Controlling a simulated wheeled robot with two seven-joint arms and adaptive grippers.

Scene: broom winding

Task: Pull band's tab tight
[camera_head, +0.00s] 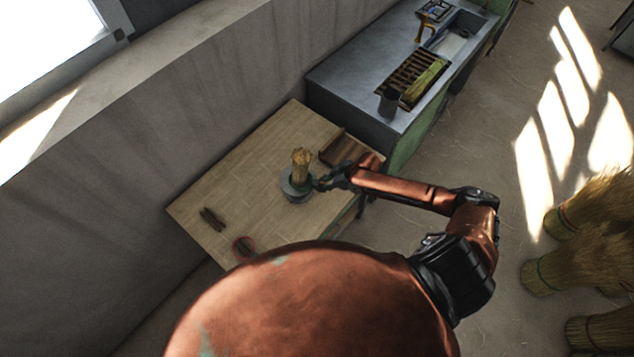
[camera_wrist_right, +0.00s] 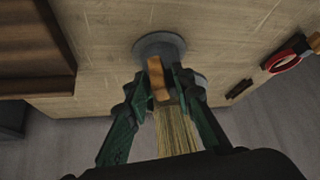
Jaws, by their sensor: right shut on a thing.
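A bundle of straw (camera_head: 301,163) stands upright in a round grey holder (camera_head: 291,194) on the wooden table. In the right wrist view the straw (camera_wrist_right: 178,132) runs down between my fingers, and the grey holder (camera_wrist_right: 150,43) lies beyond the fingertips. My right gripper (camera_head: 325,183) is at the right side of the bundle, low near the holder. In the wrist view my right gripper (camera_wrist_right: 160,80) is shut on an orange-tan tab (camera_wrist_right: 158,79) beside the straw. The band itself cannot be made out around the bundle. My left gripper is not in view.
A brown wooden tray (camera_head: 347,148) sits at the table's right edge. A dark tool (camera_head: 212,219) and a red ring-shaped item (camera_head: 243,246) lie at the front left. A grey counter (camera_head: 345,80) stands behind. Straw bundles (camera_head: 590,255) stand on the floor at right.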

